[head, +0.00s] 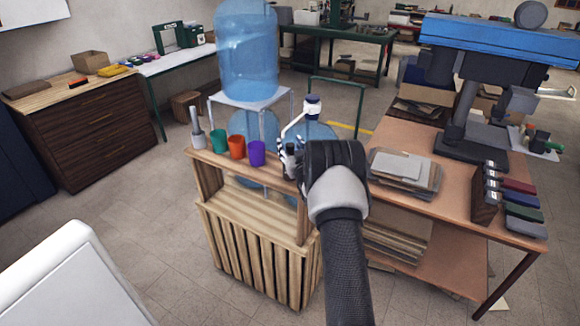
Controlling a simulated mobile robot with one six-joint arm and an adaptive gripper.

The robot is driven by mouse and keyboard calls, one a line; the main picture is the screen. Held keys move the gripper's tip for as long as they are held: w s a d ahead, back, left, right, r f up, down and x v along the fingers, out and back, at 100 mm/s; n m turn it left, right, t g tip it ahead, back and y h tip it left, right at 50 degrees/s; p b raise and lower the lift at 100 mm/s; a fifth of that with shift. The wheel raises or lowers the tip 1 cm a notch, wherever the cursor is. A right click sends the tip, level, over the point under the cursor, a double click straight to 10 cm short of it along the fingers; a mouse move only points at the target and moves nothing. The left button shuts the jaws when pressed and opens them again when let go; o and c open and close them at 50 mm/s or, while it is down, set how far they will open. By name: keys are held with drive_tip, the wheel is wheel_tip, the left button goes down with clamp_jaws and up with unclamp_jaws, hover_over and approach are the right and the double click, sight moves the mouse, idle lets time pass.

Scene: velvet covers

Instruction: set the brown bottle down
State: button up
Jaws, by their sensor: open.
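My gripper (290,162) is over the right end of the wooden stand's top (222,156), mostly hidden behind my own wrist. A row of a green cup (218,141), an orange cup (237,147) and a purple cup (257,153) stands upright on the stand, left of my gripper.
A grey narrow-necked item (198,130) stands at the stand's left end. A large blue water jug (247,50) is on a white table behind. A workbench (393,134) with papers is to the right.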

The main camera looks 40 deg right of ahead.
drive_tip(key=shift+w, duration=0.2)
drive_tip(key=shift+d, duration=0.1)
drive_tip(key=shift+c, duration=0.3)
clamp_jaws()
drive_tip(key=shift+r, duration=0.15)
idle(0.6)
